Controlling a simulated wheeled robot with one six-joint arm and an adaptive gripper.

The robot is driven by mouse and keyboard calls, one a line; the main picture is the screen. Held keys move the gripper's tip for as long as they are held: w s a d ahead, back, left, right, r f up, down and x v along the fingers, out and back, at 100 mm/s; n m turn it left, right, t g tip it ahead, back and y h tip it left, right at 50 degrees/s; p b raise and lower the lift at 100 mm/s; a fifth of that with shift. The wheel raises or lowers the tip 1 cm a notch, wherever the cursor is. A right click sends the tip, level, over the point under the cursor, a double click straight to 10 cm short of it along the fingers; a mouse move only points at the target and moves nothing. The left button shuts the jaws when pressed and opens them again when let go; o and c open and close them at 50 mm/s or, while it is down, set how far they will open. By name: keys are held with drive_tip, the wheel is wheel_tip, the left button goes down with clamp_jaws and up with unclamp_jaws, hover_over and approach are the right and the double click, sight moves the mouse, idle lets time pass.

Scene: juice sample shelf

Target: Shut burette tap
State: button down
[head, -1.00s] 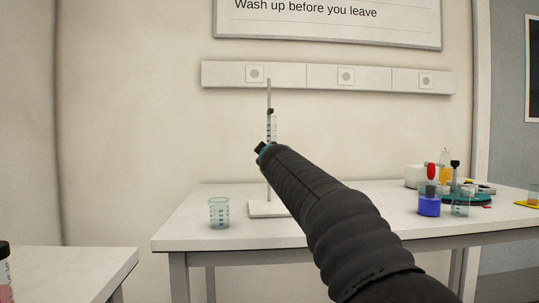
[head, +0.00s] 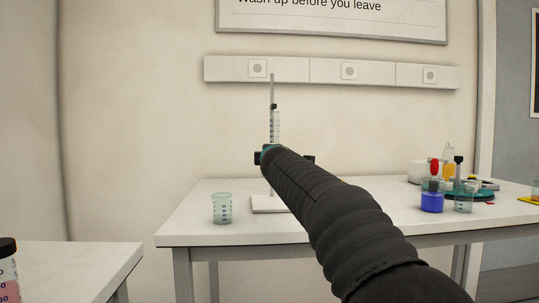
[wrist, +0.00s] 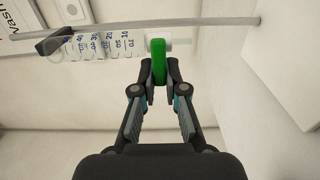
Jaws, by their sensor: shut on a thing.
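The burette (head: 275,126) stands upright on a stand at the back of the white table in the head view; my arm hides its lower part. In the wrist view the graduated burette tube (wrist: 90,45) runs sideways along the stand's rod. Its green tap handle (wrist: 159,50) lies across the tube's length. My gripper (wrist: 160,76) is shut on the end of the green tap handle, with one finger on each side. In the head view my arm mostly hides the gripper and the tap.
A beaker (head: 221,208) stands on the table (head: 190,230) left of the stand base (head: 268,205). Blue and clear beakers and other lab items stand at the right. A second table (head: 75,262) with a black-capped bottle (head: 8,262) is at the near left. The table's front is mostly clear.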

idle(0.5)
drive_tip(key=c, duration=1.2)
unclamp_jaws()
drive_tip(key=s, duration=1.2)
drive_tip(key=shift+f, duration=0.1)
